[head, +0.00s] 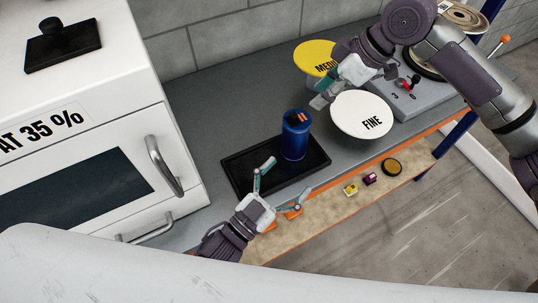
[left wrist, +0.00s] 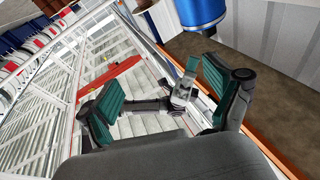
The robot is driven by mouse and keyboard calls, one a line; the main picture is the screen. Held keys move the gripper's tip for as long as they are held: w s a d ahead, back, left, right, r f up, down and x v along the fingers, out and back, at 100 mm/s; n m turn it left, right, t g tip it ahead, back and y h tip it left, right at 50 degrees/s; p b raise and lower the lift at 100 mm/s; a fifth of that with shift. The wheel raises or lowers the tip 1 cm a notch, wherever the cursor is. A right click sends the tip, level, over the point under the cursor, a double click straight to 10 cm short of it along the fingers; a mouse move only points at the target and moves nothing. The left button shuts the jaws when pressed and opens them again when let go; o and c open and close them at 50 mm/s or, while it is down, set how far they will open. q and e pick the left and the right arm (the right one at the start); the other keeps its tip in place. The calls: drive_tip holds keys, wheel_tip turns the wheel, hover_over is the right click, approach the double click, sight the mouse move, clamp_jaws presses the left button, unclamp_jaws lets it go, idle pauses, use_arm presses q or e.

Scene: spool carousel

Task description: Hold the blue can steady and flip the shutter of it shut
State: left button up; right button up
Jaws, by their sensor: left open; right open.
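The blue can (head: 295,140) stands upright on a black tray (head: 240,178) on the grey bench. Its dark top carries a small orange mark (head: 299,117); I cannot tell how its shutter sits. My left gripper (head: 282,186) is open and empty in front of the can, at the tray's front edge, apart from the can. In the left wrist view the can's lower part (left wrist: 200,12) shows at the top, beyond the right finger of the spread left gripper (left wrist: 160,85).
A white FINE disc (head: 362,115) and a yellow MEDIUM disc (head: 312,56) stand right of and behind the can. A white oven-like cabinet (head: 175,110) with handles is at left. A lower shelf (head: 325,197) holds small items. A grey device (head: 410,98) is at right.

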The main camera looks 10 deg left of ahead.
sight(302, 120)
use_arm(q)
drive_tip(key=w+a+n+g+y, duration=0.1)
drive_tip(key=w+a+n+y, duration=0.2)
drive_tip(key=w+a+y, duration=0.15)
drive_tip(key=shift+h, duration=0.35)
drive_tip(key=x, duration=1.4)
drive_tip(key=shift+w+f, duration=0.1)
drive_tip(key=shift+f, duration=0.15)
